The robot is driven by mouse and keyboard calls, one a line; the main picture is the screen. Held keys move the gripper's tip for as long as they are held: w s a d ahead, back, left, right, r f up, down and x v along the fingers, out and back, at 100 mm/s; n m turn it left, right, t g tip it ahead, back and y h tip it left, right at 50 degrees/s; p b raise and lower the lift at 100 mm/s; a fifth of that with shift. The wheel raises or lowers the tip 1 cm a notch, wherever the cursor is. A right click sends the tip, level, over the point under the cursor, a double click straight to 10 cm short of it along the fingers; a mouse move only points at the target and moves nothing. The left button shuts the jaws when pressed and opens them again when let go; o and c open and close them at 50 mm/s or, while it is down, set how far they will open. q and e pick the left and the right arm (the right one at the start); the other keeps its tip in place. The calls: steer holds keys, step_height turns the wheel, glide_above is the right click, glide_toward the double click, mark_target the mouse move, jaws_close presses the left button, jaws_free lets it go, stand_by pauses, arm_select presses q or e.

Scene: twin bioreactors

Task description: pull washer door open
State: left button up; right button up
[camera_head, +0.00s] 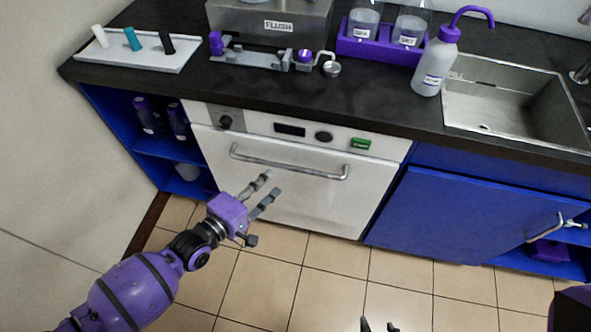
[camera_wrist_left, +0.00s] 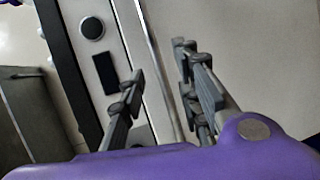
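The washer door (camera_head: 290,190) is a white front panel under the dark counter, and it looks shut. Its bar handle (camera_head: 290,171) runs across the top of the door. My left gripper (camera_head: 271,184) is open and empty in front of the door, just below the left part of the handle. In the left wrist view the two fingers stand apart, and the handle bar (camera_wrist_left: 160,75) runs between them in the picture. Contact with the handle cannot be told. Dark fingertips of my right gripper (camera_head: 379,326) show at the bottom edge of the head view; their state is unclear.
The washer panel has a dark knob (camera_head: 225,122), a display (camera_head: 290,130) and a green button (camera_head: 361,143). A blue cabinet door (camera_head: 450,215) stands to the right, open blue shelves (camera_head: 165,148) to the left. The tiled floor (camera_head: 330,275) in front is clear.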

mark_target(282, 165)
arm_select(q)
steer(key=shift+n, duration=0.6)
steer(key=x, duration=0.8)
steer(key=shift+w+a+r, duration=0.1)
steer(key=shift+w+r, duration=0.05)
steer(key=shift+r, duration=0.05)
jaws_close()
